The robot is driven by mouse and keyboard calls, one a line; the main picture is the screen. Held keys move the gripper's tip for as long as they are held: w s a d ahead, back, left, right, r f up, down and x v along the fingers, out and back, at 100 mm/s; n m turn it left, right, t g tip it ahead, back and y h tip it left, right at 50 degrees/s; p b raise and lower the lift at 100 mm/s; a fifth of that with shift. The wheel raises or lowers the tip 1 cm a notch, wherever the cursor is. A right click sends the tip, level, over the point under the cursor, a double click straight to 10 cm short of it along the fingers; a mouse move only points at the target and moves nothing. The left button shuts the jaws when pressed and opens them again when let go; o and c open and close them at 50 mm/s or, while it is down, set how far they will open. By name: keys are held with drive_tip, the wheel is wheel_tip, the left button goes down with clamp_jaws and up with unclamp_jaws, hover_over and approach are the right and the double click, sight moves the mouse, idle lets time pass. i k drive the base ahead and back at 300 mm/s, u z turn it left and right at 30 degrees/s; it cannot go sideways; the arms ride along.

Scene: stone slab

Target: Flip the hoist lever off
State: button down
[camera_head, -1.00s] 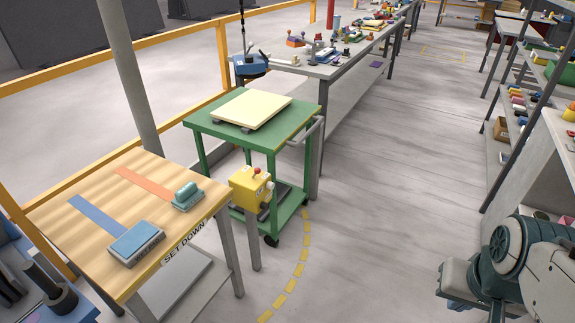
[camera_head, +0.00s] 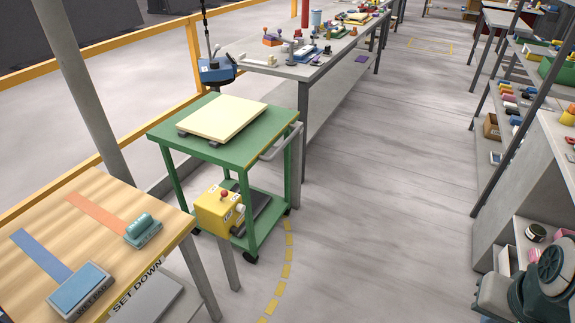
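A blue box (camera_head: 216,70) hangs on a dark cable or chain near the left end of the long grey workbench. A thin lever (camera_head: 215,50) with a dark tip stands up from it. A yellow control box (camera_head: 219,211) sits on a grey post in front of the green cart, with a red-knobbed stick (camera_head: 224,196) on top and a white knob (camera_head: 240,209) on its right side. No label tells me which one is the hoist lever, and its on or off position cannot be read. My gripper is out of view; only part of my arm shows at bottom right.
The green cart (camera_head: 265,150) carries a cream slab (camera_head: 222,117). A wooden table (camera_head: 95,215) marked SET DOWN stands at lower left. The long workbench (camera_head: 285,68) holds many small items. Shelving stands at right. The floor between is clear.

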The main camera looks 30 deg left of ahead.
sight(224, 193)
drive_tip(key=u, duration=0.1)
drive_tip(key=i, duration=0.65)
drive_tip(key=u, duration=0.85)
drive_tip(key=i, duration=0.5)
drive_tip(key=u, duration=0.5)
